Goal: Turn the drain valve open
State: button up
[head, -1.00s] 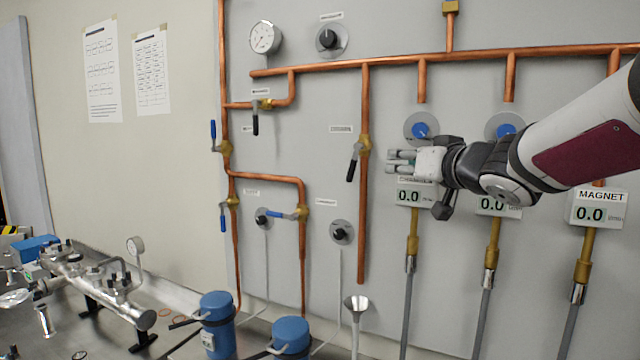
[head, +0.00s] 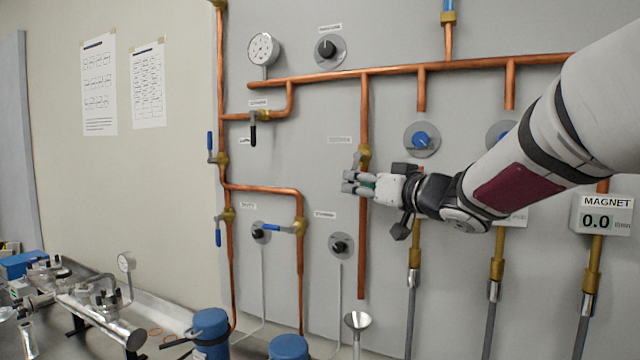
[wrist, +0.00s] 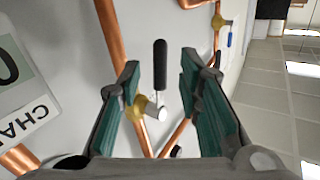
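The drain valve, which I take to be the brass valve (head: 364,154) on the vertical copper pipe above the funnel, is just above my gripper (head: 350,183) in the head view. My gripper hides its lever there. In the wrist view the lever's black handle (wrist: 160,65) shows between the two open teal-padded fingers, with the brass body (wrist: 139,107) beside the left finger. I see no finger contact with the handle and cannot tell how deep it sits between them. My gripper is open and empty.
A white funnel (head: 357,321) stands below the open pipe end. A blue knob (head: 421,140) and a MAGNET flow display (head: 603,215) are to the right. Other valves with blue levers (head: 286,228) are to the left. Blue canisters (head: 210,330) stand below.

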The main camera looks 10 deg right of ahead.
aim_at(353, 182)
jog(key=shift+x, duration=1.75)
grip_shut()
